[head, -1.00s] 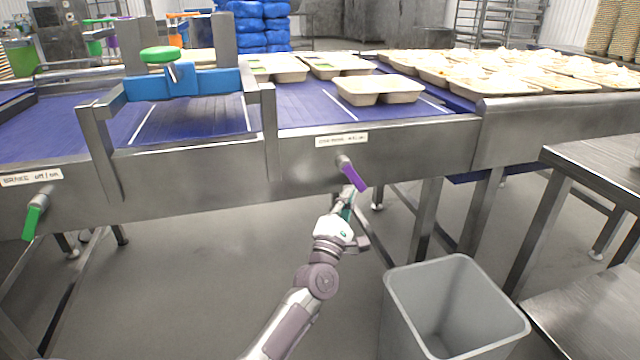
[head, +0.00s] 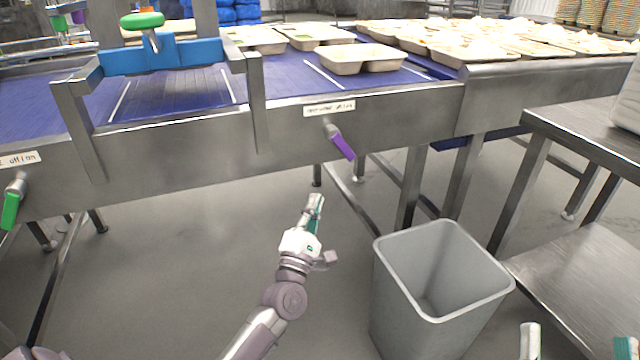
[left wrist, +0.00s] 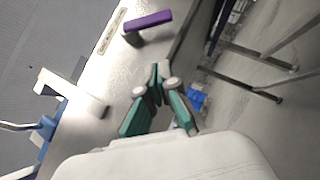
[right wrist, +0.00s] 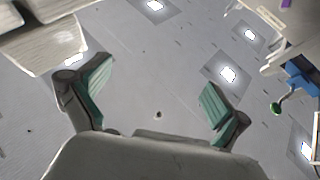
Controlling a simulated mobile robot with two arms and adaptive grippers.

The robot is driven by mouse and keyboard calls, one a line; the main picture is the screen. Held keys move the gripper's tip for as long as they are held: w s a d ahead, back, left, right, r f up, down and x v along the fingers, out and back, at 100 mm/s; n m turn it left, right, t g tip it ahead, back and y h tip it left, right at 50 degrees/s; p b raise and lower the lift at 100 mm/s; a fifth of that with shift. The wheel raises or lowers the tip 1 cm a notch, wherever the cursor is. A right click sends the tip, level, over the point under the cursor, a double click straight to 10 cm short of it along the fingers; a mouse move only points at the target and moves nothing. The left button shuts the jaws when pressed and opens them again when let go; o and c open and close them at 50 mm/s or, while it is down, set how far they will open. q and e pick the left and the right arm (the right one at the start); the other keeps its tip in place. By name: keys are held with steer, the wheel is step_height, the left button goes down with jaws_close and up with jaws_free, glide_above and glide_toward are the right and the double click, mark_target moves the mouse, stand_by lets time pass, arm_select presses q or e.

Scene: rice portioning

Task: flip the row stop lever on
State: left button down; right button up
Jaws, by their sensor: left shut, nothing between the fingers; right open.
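A purple lever (head: 342,143) hangs from a pivot on the conveyor's front rail, under a white label (head: 329,108) whose writing is too blurred to read fully. The lever slants down to the right. It also shows in the left wrist view (left wrist: 148,20). My left gripper (head: 313,204) is shut and empty, below the lever and apart from it; its teal fingertips meet in the left wrist view (left wrist: 158,73). My right gripper (head: 578,345) is open and empty at the lower right edge; its spread fingers show in the right wrist view (right wrist: 157,82).
A grey bin (head: 445,235) stands right of my left arm, beside a steel table (head: 575,125). Trays (head: 345,66) sit on the blue belt. Space below the rail is open.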

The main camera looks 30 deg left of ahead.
arm_select(q)
steer(key=shift+v, duration=1.2)
arm_select(e)
steer(key=shift+w+f+g, duration=0.25)
steer(key=shift+f+g, duration=0.05)
steer(key=shift+f, duration=0.1)
arm_select(q)
steer(key=shift+r, duration=0.1)
